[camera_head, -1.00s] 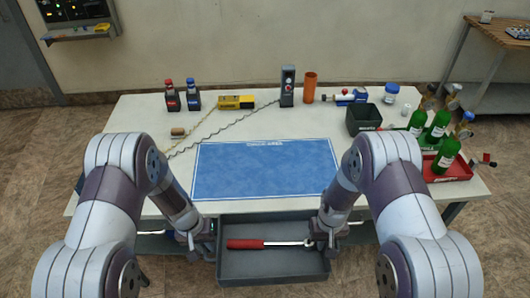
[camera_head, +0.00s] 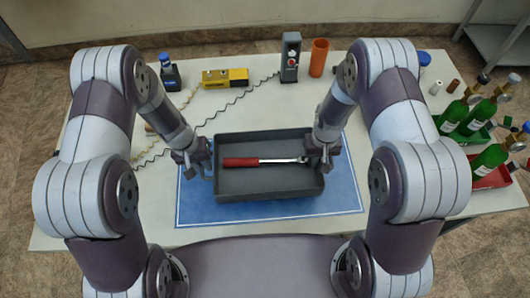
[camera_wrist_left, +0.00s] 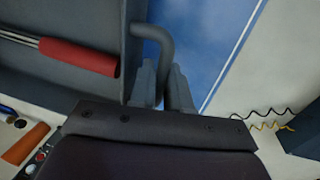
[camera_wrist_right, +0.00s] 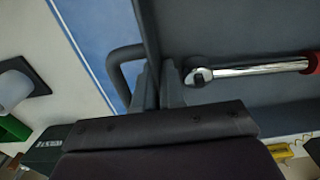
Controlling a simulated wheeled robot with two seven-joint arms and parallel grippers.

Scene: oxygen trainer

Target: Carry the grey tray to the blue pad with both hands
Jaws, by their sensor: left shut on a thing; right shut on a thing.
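The grey tray (camera_head: 266,185) is over the blue pad (camera_head: 345,196) in the head view, with pad showing around its front and sides. Whether it touches the pad or hangs just above it I cannot tell. A wrench with a red handle (camera_head: 242,162) lies inside the tray. My left gripper (camera_head: 193,165) is shut on the tray's left handle, a bent grey bar (camera_wrist_left: 158,50).
A yellow device (camera_head: 225,77), a grey box with a dial (camera_head: 290,58) and an orange cylinder (camera_head: 319,57) stand behind the tray. Green bottles (camera_head: 480,115) and a red tray (camera_head: 493,178) are at the right. A coiled cable (camera_head: 235,103) crosses the white table.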

